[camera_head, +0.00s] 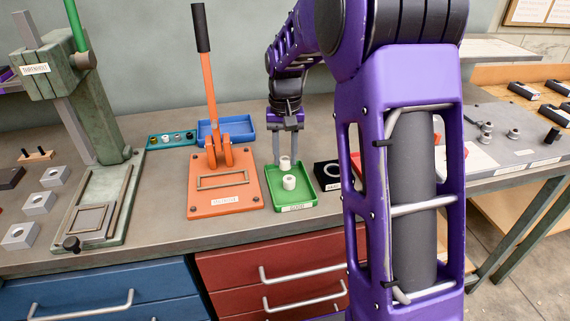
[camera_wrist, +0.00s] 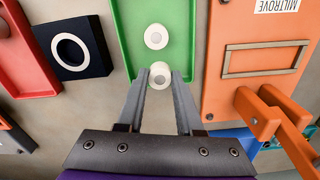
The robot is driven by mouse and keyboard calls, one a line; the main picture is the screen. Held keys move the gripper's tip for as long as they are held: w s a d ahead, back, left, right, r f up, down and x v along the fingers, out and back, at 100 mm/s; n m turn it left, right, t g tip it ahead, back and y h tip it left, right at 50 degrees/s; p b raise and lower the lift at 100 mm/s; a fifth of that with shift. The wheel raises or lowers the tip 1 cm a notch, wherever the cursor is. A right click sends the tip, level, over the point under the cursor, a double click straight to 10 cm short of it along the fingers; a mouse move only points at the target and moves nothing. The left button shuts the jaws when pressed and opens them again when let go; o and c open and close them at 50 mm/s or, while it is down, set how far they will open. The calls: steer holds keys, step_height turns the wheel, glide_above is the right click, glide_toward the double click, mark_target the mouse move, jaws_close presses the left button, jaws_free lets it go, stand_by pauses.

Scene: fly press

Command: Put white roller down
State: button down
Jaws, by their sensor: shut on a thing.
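My gripper (camera_head: 286,150) points down over the back part of the green tray (camera_head: 258,170) and is shut on a white roller (camera_head: 285,162). In the wrist view, this roller (camera_wrist: 160,76) sits between the fingertips, near the tray's edge. I cannot tell whether its underside touches the tray. A second white roller (camera_head: 289,182) stands upright in the tray, in front of the held one. It also shows in the wrist view (camera_wrist: 156,37), a small gap away from the held roller.
The orange press plate (camera_head: 230,203) with its upright lever (camera_head: 206,90) stands just left of the tray. A black block with a white ring (camera_head: 326,180) is to the right. A blue tray (camera_head: 240,130) lies behind. A green press (camera_head: 105,120) stands further left.

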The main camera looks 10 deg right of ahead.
mark_target(285, 159)
steer(key=shift+f, duration=1.1)
steer(key=shift+f, duration=0.1)
steer(key=c, duration=0.6)
jaws_free()
steer(key=shift+o, duration=0.2)
step_height(285, 159, up, 12)
steer(key=p, duration=0.2)
